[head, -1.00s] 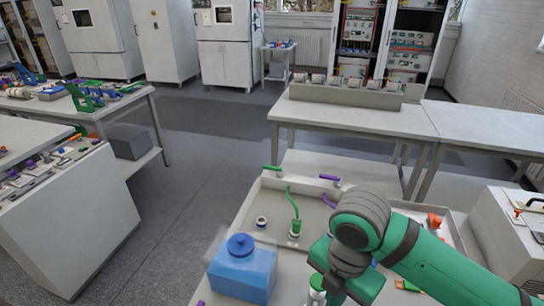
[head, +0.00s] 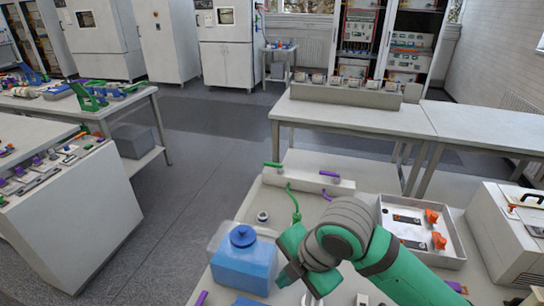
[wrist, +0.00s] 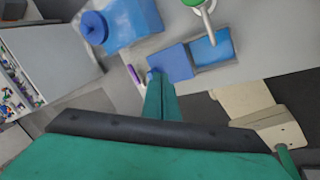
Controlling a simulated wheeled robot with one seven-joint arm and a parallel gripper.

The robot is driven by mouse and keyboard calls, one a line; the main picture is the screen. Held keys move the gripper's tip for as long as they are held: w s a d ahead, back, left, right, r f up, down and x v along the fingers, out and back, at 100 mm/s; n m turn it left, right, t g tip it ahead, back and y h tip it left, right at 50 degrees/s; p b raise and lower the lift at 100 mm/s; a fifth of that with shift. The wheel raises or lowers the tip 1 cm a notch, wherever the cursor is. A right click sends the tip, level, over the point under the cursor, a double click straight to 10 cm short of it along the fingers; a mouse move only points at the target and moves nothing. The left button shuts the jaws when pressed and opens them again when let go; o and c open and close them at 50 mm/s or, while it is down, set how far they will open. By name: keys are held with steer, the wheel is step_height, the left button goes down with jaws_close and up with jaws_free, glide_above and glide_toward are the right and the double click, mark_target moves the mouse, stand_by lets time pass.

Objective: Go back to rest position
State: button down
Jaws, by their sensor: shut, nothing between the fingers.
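My gripper (wrist: 160,97) shows in the wrist view as green fingers held together with nothing between them. In the head view its green body hangs over the front bench, just right of the blue container, and its fingertips are hard to make out. The blue container (head: 243,268) has a round blue lid and stands on the bench; it also shows at the top left of the wrist view (wrist: 130,22). My gripper is apart from it.
A shallow tray (head: 460,262) with orange knobs lies right of my arm. A white device (head: 505,228) stands at the far right. A green hose (head: 291,200) and purple handle (head: 330,174) are behind my gripper.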

steer(key=w+a+r+m+t+y, duration=0.4)
steer(key=a+r+m+t+y, duration=0.1)
steer(key=a, duration=0.4)
steer(key=w+a+r+m+t+y, duration=0.4)
steer(key=w+a+r+y, duration=0.1)
steer(key=a, duration=0.3)
steer(key=s+d+f+m+t+h, duration=0.35)
steer(key=s+f+m+h, duration=0.2)
steer(key=f+m, duration=0.4)
steer(key=s+d+f+m+t+h, duration=0.35)
steer(key=f+m+h, duration=0.25)
steer(key=f+m, duration=0.4)
steer(key=s+d+f+g, duration=0.1)
steer(key=s+d+f, duration=0.1)
steer(key=s, duration=0.7)
steer(key=s+d+f+n+g+h, duration=0.1)
steer(key=s+f, duration=0.3)
steer(key=s, duration=0.5)
steer(key=s+d+f+n+g+h, duration=0.1)
steer(key=s+d+f, duration=0.2)
steer(key=s, duration=0.5)
steer(key=shift+s+d+f, duration=0.35)
steer(key=shift+s+d, duration=0.05)
steer(key=shift+d, duration=0.2)
steer(key=shift+w+n, duration=0.15)
steer(key=shift+n, duration=0.1)
